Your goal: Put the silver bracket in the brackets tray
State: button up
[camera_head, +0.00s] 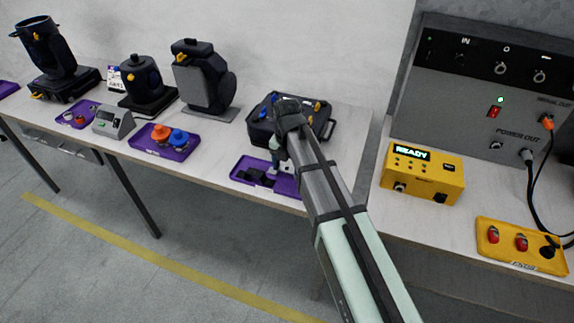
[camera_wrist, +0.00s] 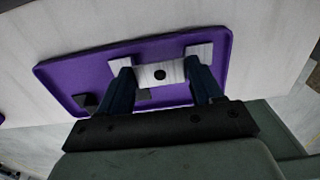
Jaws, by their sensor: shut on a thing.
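My gripper (camera_wrist: 165,92) is shut on the silver bracket (camera_wrist: 160,73), a pale metal piece with a dark round hole in its middle. In the wrist view the bracket is between the two fingers, over the purple brackets tray (camera_wrist: 70,72). I cannot tell whether it touches the tray floor. In the head view my gripper (camera_head: 277,160) is at the tray (camera_head: 290,187), near the front edge of the bench, and my arm hides part of the tray. Dark pieces (camera_head: 254,176) lie in the tray's left part; one dark piece (camera_wrist: 90,101) also shows in the wrist view.
A black case (camera_head: 262,128) stands right behind the tray. A purple tray with orange and blue knobs (camera_head: 165,140) is to the left. A yellow box reading READY (camera_head: 422,174) and a yellow tray with red pieces (camera_head: 520,247) are to the right. Bare bench (camera_head: 215,150) lies left of the brackets tray.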

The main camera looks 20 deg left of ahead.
aim_at(287, 168)
jog(key=shift+f, duration=0.1)
jog(key=o, duration=1.2)
jog(key=shift+c, duration=0.2)
notch_tip(287, 168, up, 12)
